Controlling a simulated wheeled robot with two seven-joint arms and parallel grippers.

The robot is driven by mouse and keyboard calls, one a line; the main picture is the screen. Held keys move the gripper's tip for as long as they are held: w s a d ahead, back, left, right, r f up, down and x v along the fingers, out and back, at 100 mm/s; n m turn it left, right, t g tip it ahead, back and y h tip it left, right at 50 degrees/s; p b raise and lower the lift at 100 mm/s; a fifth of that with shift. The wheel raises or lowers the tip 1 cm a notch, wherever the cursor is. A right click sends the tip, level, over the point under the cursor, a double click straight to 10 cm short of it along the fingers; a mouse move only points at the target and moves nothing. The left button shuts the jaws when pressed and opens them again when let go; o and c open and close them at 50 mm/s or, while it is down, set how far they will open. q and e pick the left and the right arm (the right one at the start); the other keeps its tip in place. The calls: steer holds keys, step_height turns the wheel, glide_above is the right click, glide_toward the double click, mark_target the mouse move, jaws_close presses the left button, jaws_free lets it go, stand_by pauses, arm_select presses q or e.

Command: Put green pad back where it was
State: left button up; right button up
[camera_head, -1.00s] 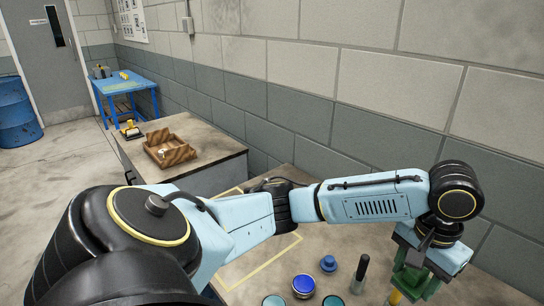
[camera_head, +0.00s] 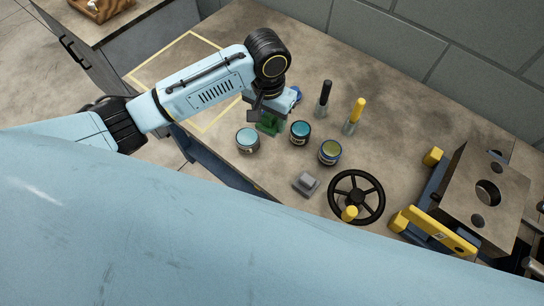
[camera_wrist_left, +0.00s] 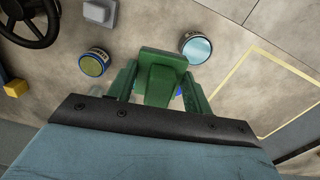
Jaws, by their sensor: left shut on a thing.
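My left gripper (camera_head: 268,123) is above the table among paint tins, pointing down. In the left wrist view its two green fingers (camera_wrist_left: 160,78) are shut on the green pad (camera_wrist_left: 160,62), a block of nearly the same green. In the head view the pad (camera_head: 267,128) is small and hard to tell from the fingers. The light teal tin (camera_head: 248,141) is just left of it and the dark teal tin (camera_head: 300,134) just right. The table below the pad is hidden, so I cannot tell whether it touches. My right gripper is not in view.
Close by are an olive tin (camera_head: 330,153), a grey block (camera_head: 306,183), a black-handled brush (camera_head: 323,100) and a yellow-handled one (camera_head: 354,115). A black handwheel (camera_head: 372,181) and a steel mould block (camera_head: 470,188) lie right. The yellow-outlined area (camera_head: 158,55) looks bare where visible.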

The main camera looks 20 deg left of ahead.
mark_target(276, 132)
arm_select(q)
steer(key=shift+m, duration=0.7)
steer(key=f, duration=0.3)
steer(key=s+d+f, duration=0.1)
steer(key=f, duration=0.3)
steer(key=s+d+f+b, duration=0.1)
steer(key=f, duration=0.3)
steer(key=shift+d+f, duration=0.1)
steer(key=shift+d, duration=0.1)
steer(key=shift+f+b, duration=0.5)
steer(key=shift+f, duration=1.85)
steer(key=shift+f, duration=0.2)
steer(key=o, duration=0.9)
steer(key=shift+o, duration=0.2)
step_height(276, 132, up, 12)
steer(key=p, duration=0.2)
steer(key=shift+r+p, duration=0.2)
steer(key=shift+p, duration=0.2)
